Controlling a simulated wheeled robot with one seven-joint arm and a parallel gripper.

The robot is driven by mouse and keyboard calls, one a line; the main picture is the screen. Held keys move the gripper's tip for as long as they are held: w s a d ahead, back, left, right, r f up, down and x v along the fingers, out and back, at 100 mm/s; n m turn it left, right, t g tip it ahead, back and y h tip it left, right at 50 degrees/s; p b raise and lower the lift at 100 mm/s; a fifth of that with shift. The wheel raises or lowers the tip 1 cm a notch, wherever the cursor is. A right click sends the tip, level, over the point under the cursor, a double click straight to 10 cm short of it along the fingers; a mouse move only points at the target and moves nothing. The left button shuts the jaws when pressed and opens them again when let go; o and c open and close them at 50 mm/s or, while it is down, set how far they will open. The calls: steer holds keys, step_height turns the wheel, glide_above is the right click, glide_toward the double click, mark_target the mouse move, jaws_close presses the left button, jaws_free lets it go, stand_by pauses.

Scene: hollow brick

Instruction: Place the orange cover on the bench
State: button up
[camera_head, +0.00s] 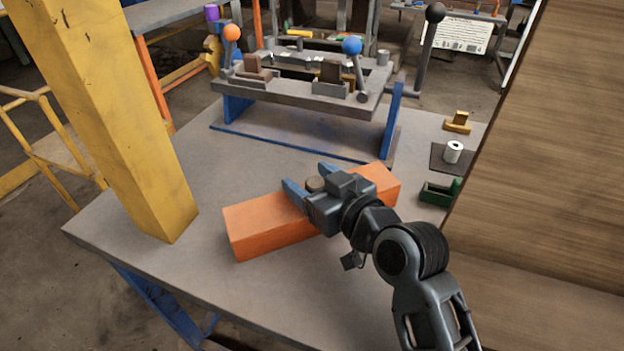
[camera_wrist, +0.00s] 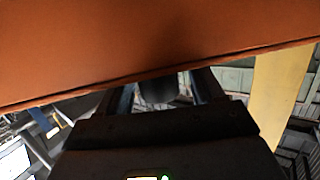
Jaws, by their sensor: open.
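The orange cover (camera_head: 265,228) is a long block-shaped piece lying slantwise over the middle of the grey bench (camera_head: 180,262). I cannot tell for sure whether its underside touches the bench. A round brown knob (camera_head: 316,184) stands on its top. My gripper (camera_head: 307,178) is open above the cover, with its blue-grey fingers on either side of the knob; contact cannot be made out. In the wrist view the cover (camera_wrist: 150,45) fills the top, and my open fingers (camera_wrist: 162,88) show below its edge with a dark rounded shape between them.
A yellow post (camera_head: 110,120) rises at the left of the bench. A blue-legged fixture (camera_head: 300,95) with levers stands behind. Small yellow (camera_head: 457,122), white (camera_head: 453,152) and green (camera_head: 438,192) parts lie at right, beside a tall wooden panel (camera_head: 545,150). The bench's front left is clear.

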steer(key=shift+s+r, duration=0.1)
steer(key=shift+r, duration=0.05)
steer(key=b+v, duration=0.1)
steer(key=v, duration=1.1)
